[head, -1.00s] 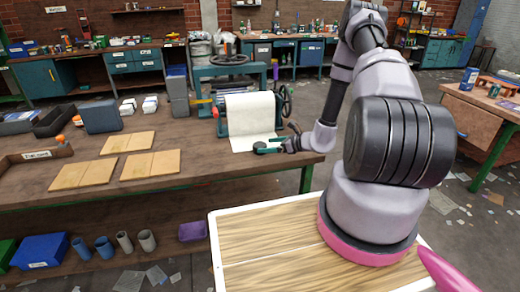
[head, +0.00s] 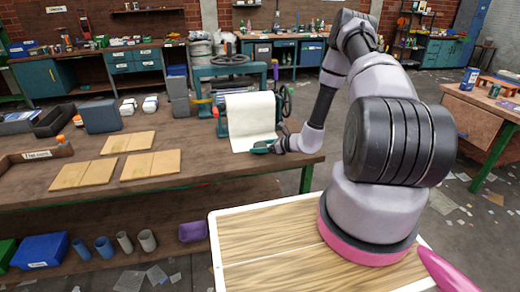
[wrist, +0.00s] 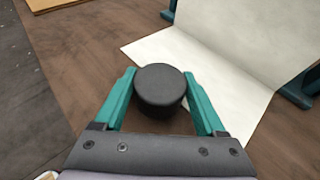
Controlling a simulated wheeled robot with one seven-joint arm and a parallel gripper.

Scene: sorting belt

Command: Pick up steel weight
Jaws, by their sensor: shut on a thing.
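The steel weight (wrist: 160,88) is a dark, round, flat-topped cylinder. In the wrist view it sits between the two teal fingers of my gripper (wrist: 159,92), which is shut on it. The brown workbench top shows around it, and I cannot tell whether the weight touches the bench. In the head view my gripper (head: 262,148) is low over the right part of the bench, at the front edge of the white sheet. The weight is mostly hidden there by the gripper.
The white sheet (head: 251,115) hangs from a teal roller press (head: 222,118) and spreads onto the workbench (head: 90,190). Wooden boards (head: 150,165) lie to the left. A grey box (head: 101,116) and a dark tray (head: 62,119) stand farther left. The bench front middle is clear.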

